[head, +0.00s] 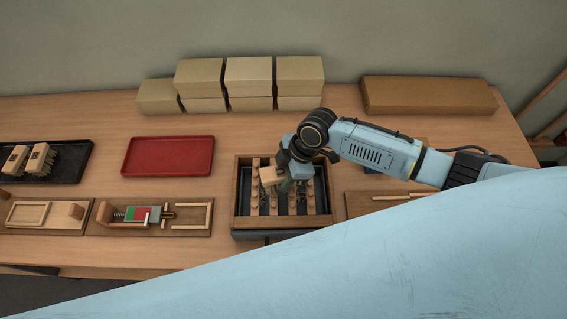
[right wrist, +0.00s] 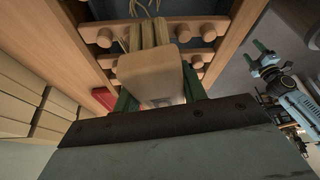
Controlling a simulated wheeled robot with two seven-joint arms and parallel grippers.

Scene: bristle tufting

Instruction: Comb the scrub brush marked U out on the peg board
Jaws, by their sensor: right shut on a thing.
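My right gripper (head: 285,181) is shut on a scrub brush, whose pale wooden block (head: 271,177) is over the peg board (head: 239,205). In the right wrist view the block (right wrist: 150,72) sits between the green fingers, and its straw-coloured bristles (right wrist: 150,33) reach in among the wooden pegs (right wrist: 184,33). Some bristles look splayed. No U mark shows on the side I see. My left gripper (right wrist: 257,54) shows small in the right wrist view, its green fingertips apart and empty, away from the board.
A black tray (head: 75,180) with two more brushes is at far left. An empty red tray (head: 169,156) lies left of the board. Wooden fixtures (head: 98,228) stand along the front. Cardboard boxes (head: 249,78) line the back.

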